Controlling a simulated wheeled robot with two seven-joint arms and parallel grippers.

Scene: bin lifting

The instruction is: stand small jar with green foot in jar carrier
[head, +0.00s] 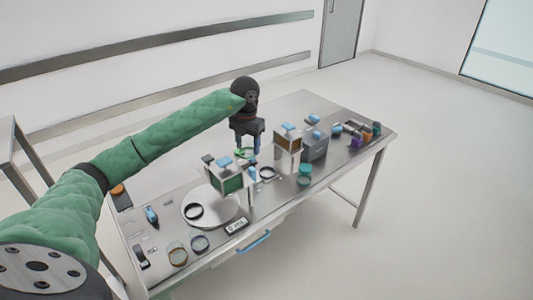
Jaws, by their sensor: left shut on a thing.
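My left gripper (246,148) is above the metal table, pointing down behind a green-sided box with blue parts. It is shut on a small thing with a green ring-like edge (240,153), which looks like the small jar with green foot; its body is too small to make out. Several small purple, orange and green items stand in a low holder (352,127) at the right end of the table. This may be the jar carrier, but I cannot tell for sure. My right gripper is not in view.
The green-sided box (228,184) and a brown-sided box (288,141) stand close to the gripper. A grey box (315,148) and a teal jar (304,175) are to the right. A round plate (222,212), a scale display (236,227) and rings lie at front left.

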